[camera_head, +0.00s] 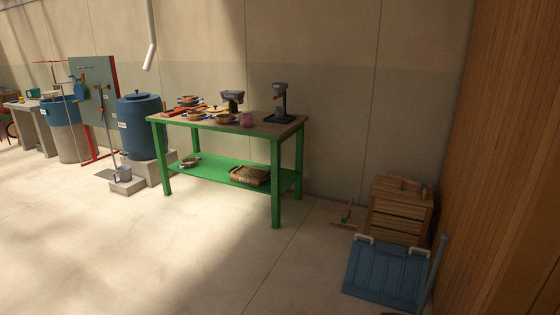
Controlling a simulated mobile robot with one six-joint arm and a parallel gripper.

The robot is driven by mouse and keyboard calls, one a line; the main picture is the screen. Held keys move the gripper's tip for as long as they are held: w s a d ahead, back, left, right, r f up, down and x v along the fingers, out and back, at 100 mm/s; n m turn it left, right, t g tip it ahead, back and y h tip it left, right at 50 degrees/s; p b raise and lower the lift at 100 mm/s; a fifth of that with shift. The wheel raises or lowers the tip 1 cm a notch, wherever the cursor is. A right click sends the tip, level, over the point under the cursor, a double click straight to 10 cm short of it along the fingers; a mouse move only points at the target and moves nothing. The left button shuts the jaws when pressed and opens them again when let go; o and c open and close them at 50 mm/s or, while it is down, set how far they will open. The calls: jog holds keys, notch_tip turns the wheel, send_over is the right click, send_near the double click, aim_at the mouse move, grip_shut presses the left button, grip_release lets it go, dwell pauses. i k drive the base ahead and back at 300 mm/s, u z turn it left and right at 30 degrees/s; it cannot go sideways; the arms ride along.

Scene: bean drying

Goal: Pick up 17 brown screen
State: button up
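Several small round screens or pans with brownish rims are on the green table, too small for me to read any number. One brown round piece (226,119) sits near the front edge of the top. Another with blue side pieces (195,116) is left of it, and a similar one (190,99) is farther back. One more (190,162) lies on the lower shelf. I cannot tell which is the 17 brown screen. My gripper is not in view.
The green table (276,182) stands against the wall, with two dark devices (281,104) on top and a brown tray (250,176) on its shelf. A blue barrel (141,128) stands left. A slatted wooden crate (400,214) and blue panel (385,270) are right. The front floor is clear.

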aim_at(197, 116)
jog(key=u, duration=0.3)
jog(key=i, duration=0.9)
jog(key=u, duration=0.65)
jog(key=i, duration=1)
jog(key=u, duration=0.25)
jog(key=i, duration=2.75)
jog(key=z, duration=0.55)
jog(key=i, duration=1.15)
jog(key=z, duration=0.3)
